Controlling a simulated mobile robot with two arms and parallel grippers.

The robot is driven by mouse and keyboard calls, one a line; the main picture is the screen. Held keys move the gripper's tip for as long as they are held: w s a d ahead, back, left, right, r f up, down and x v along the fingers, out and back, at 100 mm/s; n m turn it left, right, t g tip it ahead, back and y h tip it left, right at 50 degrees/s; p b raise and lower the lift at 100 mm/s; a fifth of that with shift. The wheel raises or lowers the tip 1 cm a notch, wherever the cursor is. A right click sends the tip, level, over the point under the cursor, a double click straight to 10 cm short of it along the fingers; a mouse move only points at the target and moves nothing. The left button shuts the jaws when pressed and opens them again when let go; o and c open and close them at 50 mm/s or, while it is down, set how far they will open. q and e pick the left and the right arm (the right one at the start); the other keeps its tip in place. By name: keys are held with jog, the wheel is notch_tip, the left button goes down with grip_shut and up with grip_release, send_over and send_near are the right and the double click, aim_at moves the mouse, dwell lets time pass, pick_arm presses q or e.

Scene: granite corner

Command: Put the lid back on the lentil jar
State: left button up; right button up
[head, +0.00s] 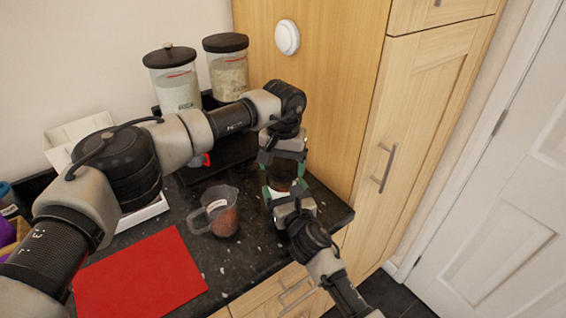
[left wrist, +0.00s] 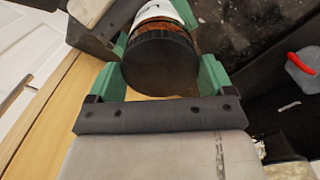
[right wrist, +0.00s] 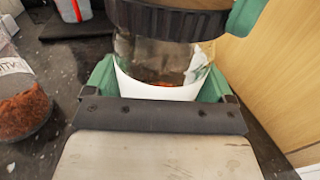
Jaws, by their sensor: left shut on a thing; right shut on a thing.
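The lentil jar (right wrist: 165,62) is clear glass with a white label and a little orange-red content showing. My right gripper (head: 282,191) is shut on its sides near the counter's right corner; its green fingers flank the label in the right wrist view. The dark ribbed lid (left wrist: 160,62) is between the green fingers of my left gripper (left wrist: 160,78), which is shut on it from above. In the right wrist view the lid (right wrist: 168,20) is over the jar's mouth, close to the rim. I cannot tell whether it is fully seated. The arms partly hide both in the head view.
A measuring jug (head: 222,212) with orange-red contents stands left of the jar. A red mat (head: 140,278) lies at the front. Two dark-lidded canisters (head: 178,88) (head: 229,72) stand at the back. A tall wooden cabinet (head: 330,90) rises close behind the jar.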

pick_arm(q)
jog(key=m, duration=0.2)
jog(key=shift+r+m, duration=0.1)
jog(key=shift+m, duration=0.2)
pick_arm(e)
jog(key=shift+f, duration=0.1)
pick_arm(q)
jog(key=o, duration=0.8)
jog(key=shift+c, duration=0.2)
jog(key=shift+r, duration=2.2)
